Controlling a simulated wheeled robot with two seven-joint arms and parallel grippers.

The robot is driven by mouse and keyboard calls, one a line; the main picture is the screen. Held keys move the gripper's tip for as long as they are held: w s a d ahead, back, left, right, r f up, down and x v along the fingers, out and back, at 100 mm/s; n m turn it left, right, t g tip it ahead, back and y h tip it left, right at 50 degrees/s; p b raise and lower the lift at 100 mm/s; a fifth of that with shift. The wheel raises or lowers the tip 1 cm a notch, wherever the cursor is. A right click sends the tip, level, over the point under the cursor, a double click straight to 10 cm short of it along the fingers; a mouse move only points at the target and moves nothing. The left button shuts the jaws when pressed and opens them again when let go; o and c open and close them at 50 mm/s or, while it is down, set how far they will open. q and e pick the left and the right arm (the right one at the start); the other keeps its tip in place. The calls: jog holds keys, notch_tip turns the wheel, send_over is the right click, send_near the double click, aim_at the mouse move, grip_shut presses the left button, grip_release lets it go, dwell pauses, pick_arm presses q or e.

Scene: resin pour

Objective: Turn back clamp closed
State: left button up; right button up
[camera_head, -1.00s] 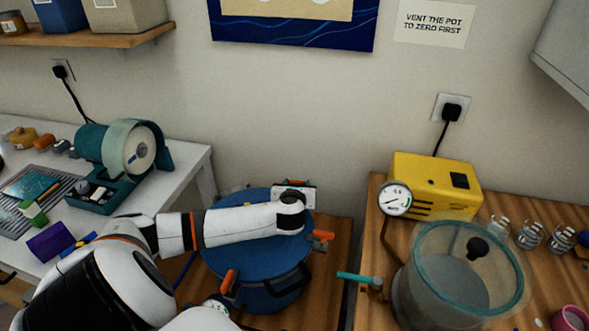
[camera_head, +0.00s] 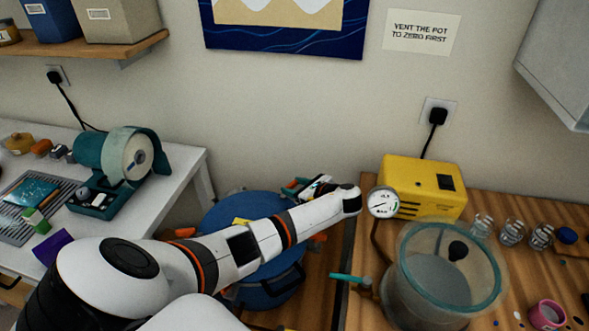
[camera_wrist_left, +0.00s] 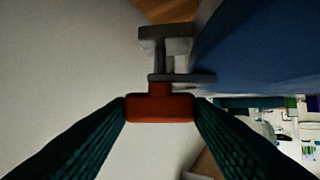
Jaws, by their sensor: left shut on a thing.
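The blue pot (camera_head: 222,214) stands on a low wooden surface between the two benches, partly hidden under my left arm. My left gripper (camera_head: 292,190) is at the pot's back right rim, its wrist angled in from the right. In the left wrist view my two dark green fingers are shut on the red-orange handle of the back clamp (camera_wrist_left: 160,108). The clamp's grey metal bracket (camera_wrist_left: 178,78) sits beyond the handle, beside the pot's blue wall. Other orange clamp handles show at the pot's left (camera_head: 185,232) and right (camera_head: 318,237). My right gripper is not in view.
A wooden bench at right holds a yellow pump (camera_head: 422,185), a pressure gauge (camera_head: 383,202) and a clear glass-walled chamber (camera_head: 440,285). A teal grinder (camera_head: 118,165) stands on the white table at left. The wall is close behind the pot.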

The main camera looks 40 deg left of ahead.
pick_arm(q)
jog(key=shift+w+n+g, duration=0.15)
jog(key=shift+n+g, duration=0.55)
jog(key=shift+g, duration=0.1)
jog(key=shift+o, duration=0.2)
jog(key=shift+c, duration=0.2)
jog(key=o, duration=1)
notch_tip(320, 180, up, 10)
